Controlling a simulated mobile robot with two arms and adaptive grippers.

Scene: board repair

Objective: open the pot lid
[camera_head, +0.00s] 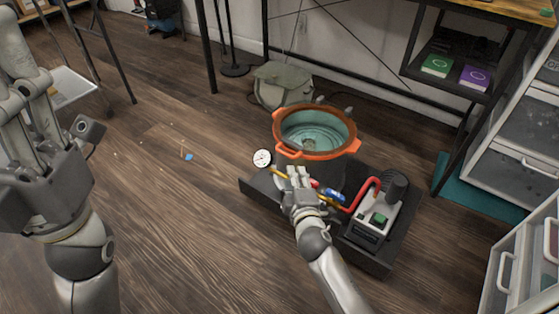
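The pot (345,119) has an orange rim with side handles and a teal round area inside the rim. A small pale thing shows at the middle of that area. I cannot tell whether a clear lid covers it. My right gripper (296,177) is just in front of the pot, below its front-left orange handle (287,152). Its fingers are small in view, and I cannot tell whether they are open or touch the pot. My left gripper (62,128) is at the left, far from the pot, with its fingers apart and nothing between them.
The pot stands on a low dark platform (259,198) with a grey pump unit (371,227), a red hose (363,194) and a round gauge (262,158). A grey-green bag (283,87) lies behind. Drawers stand at right. Wooden floor (190,215) is mostly clear at left.

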